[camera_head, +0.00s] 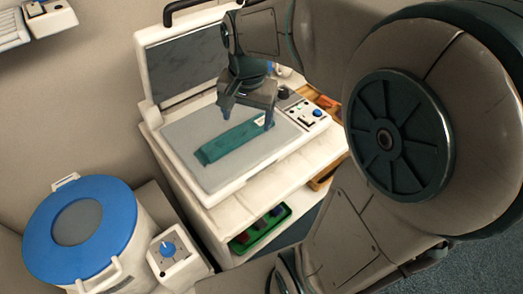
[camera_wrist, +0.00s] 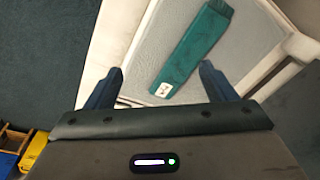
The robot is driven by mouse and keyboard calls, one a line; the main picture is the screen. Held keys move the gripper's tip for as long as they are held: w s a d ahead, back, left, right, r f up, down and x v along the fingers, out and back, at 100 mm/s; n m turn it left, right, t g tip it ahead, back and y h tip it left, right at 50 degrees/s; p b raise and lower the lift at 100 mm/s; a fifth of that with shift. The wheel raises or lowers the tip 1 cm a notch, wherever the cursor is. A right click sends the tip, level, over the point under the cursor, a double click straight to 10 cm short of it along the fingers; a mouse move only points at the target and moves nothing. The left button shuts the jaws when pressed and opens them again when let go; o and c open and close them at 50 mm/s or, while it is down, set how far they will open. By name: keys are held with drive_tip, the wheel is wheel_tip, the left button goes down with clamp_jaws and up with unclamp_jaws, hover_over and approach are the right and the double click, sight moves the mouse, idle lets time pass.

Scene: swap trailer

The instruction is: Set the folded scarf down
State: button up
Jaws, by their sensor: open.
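The folded scarf (camera_head: 228,143) is a flat, dark green strip with a small white label at one end. It lies on the grey bed (camera_head: 190,130) of the white open-lidded machine. It also shows in the wrist view (camera_wrist: 196,45), with its label end towards me, between the lines of my fingers. My gripper (camera_head: 247,115) is over the label end of the scarf. In the wrist view my gripper (camera_wrist: 162,85) has its two fingers wide apart, with a gap on each side of the scarf. I cannot tell its exact height above the bed.
The machine's raised lid (camera_head: 190,62) stands behind the bed, and a control panel (camera_head: 305,113) is at its right. A blue-lidded white drum (camera_head: 110,220) stands at the left. A green tray (camera_head: 262,228) sits on a lower shelf. Yellow bins (camera_wrist: 32,150) show at lower left.

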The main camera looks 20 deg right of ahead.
drive_tip(key=s+f+n+t, duration=0.1)
drive_tip(key=s+f+n, duration=0.1)
drive_tip(key=s+n, duration=0.5)
drive_tip(key=s, duration=0.4)
drive_tip(key=shift+a+n+t, duration=0.15)
drive_tip(key=shift+n+t, duration=0.15)
drive_tip(key=shift+n, duration=0.1)
